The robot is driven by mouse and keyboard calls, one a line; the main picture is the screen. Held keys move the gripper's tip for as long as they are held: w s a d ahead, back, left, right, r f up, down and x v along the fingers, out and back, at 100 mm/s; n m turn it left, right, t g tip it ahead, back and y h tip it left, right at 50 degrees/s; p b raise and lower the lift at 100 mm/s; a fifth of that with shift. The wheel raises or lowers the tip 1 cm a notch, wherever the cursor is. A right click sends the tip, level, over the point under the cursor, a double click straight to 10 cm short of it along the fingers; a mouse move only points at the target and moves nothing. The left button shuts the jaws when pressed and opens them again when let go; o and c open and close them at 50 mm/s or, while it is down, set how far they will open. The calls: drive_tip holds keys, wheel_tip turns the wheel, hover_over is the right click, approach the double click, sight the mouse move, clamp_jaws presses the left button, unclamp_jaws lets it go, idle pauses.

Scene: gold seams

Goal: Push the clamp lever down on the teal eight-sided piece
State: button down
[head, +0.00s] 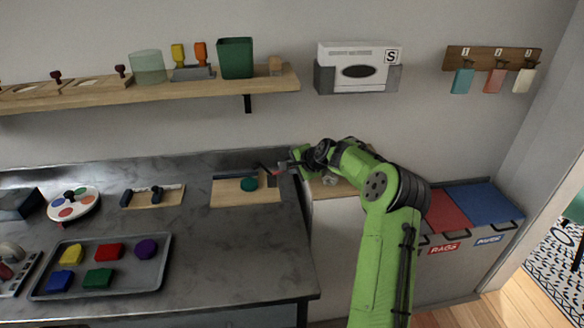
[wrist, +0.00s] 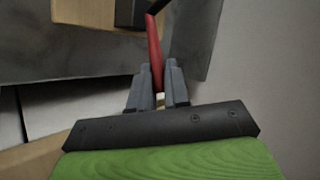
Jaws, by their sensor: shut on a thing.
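The teal eight-sided piece (head: 249,184) lies on a wooden board (head: 230,192) near the right end of the grey counter. The clamp lever (wrist: 154,52) has a red handle and a dark end; it also shows small at the board's right side in the head view (head: 276,170). My gripper (wrist: 158,78) is shut on the red handle, with a grey finger on each side. In the head view my gripper (head: 288,165) reaches the clamp from the right. The teal piece is not recognisable in the wrist view. The lever's exact angle is hard to tell.
A tray (head: 45,292) of several coloured pieces stands at the front left. Another wooden board (head: 172,196) with dark tools and a round paint palette (head: 88,203) lie further left. A wall shelf (head: 190,92) hangs above. The counter's middle front is clear.

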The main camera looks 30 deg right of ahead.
drive_tip(key=shift+r, duration=0.1)
idle(0.3)
drive_tip(key=shift+w+a+r+n+g+h+p, duration=0.15)
drive_tip(key=shift+a+r+n+g+h+p, duration=0.3)
drive_tip(key=shift+r+h+p, duration=0.3)
drive_tip(key=shift+w+a+r+n+g+h+p, duration=0.2)
drive_tip(key=shift+r+n+g+h+p, duration=0.15)
drive_tip(key=shift+h, duration=0.15)
drive_tip(key=shift+w+a+r+n+g+h+p, duration=0.1)
drive_tip(key=shift+a+r+n+g+h+p, duration=0.1)
drive_tip(key=shift+h+p, duration=0.2)
drive_tip(key=shift+w+a+r+n+g+h+p, duration=0.15)
drive_tip(key=shift+a+r+n+g+h+p, duration=0.15)
drive_tip(key=shift+h, duration=0.35)
drive_tip(key=shift+w+a+r+n+g+h+p, duration=0.2)
drive_tip(key=shift+a+n+g+h+p, duration=0.15)
drive_tip(key=shift+h, duration=0.25)
drive_tip(key=shift+w+a+r+n+g+h+p, duration=0.15)
drive_tip(key=shift+a+n+g+h+p, duration=0.15)
drive_tip(key=shift+h, duration=0.25)
drive_tip(key=shift+w+a+r+n+g+h+p, duration=0.15)
drive_tip(key=shift+a+n+h, duration=0.15)
drive_tip(key=shift+h, duration=0.25)
drive_tip(key=shift+a+f, duration=0.1)
drive_tip(key=shift+a, duration=0.1)
drive_tip(key=c, duration=1.1)
unclamp_jaws()
drive_tip(key=shift+a, duration=0.15)
drive_tip(key=shift+c, duration=0.2)
